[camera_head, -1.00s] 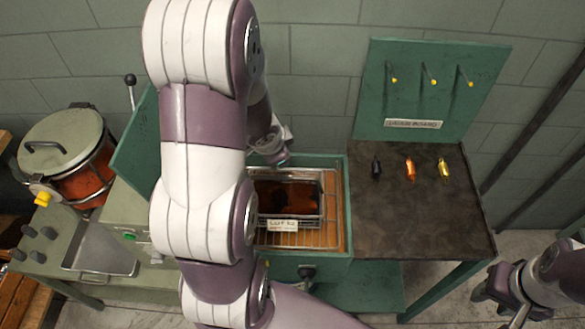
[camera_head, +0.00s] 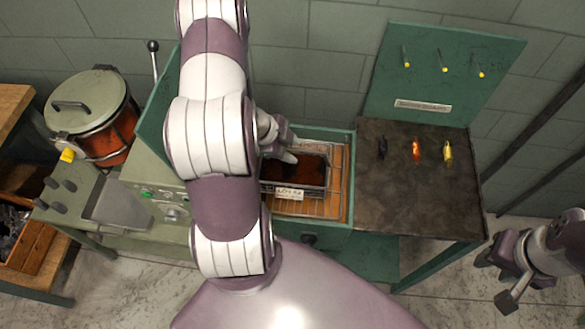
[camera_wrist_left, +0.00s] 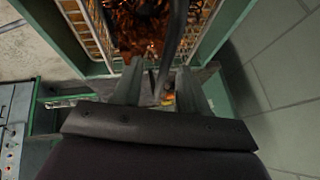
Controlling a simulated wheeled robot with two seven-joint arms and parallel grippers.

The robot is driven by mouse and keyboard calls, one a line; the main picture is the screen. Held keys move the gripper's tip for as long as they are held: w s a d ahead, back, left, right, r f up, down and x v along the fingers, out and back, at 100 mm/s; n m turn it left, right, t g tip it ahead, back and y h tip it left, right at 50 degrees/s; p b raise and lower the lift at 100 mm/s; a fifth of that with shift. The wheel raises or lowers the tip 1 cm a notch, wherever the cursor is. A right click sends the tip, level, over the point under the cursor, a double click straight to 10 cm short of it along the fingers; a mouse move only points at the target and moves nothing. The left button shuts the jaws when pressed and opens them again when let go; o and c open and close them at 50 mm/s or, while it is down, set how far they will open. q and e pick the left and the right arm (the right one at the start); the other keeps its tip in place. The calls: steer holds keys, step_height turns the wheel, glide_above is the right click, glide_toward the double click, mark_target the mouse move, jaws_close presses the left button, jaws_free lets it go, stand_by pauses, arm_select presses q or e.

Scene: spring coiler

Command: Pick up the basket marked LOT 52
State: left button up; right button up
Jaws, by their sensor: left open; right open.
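The basket (camera_head: 318,172) is a wire basket with dark red-brown contents, standing on a rack in the green open-topped box. A white label (camera_head: 289,192) on its front seems to start with LOT; its number is too small to read surely. My left gripper (camera_head: 284,155) is over the basket's back left part, partly hidden by my arm. In the left wrist view the open fingers (camera_wrist_left: 160,78) point at the basket, and a dark bar, seemingly its handle (camera_wrist_left: 174,38), runs between them. Orange-brown coils (camera_wrist_left: 140,22) show beyond. My right gripper (camera_head: 492,280) is open and empty, at far right.
A dark bench (camera_head: 415,205) right of the box holds black, orange and yellow pieces. A green pegboard (camera_head: 440,75) stands behind it. A lidded drum (camera_head: 95,115), a lever (camera_head: 153,60) and a metal chute (camera_head: 118,208) are at left. The box walls (camera_head: 345,200) surround the basket.

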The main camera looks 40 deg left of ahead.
arm_select(q)
steer(key=shift+w+d+f, duration=0.2)
steer(key=shift+w+f, duration=0.3)
steer(key=shift+f, duration=0.1)
steer(key=shift+s, duration=0.15)
steer(key=shift+f, duration=0.25)
jaws_close()
stand_by(1.3)
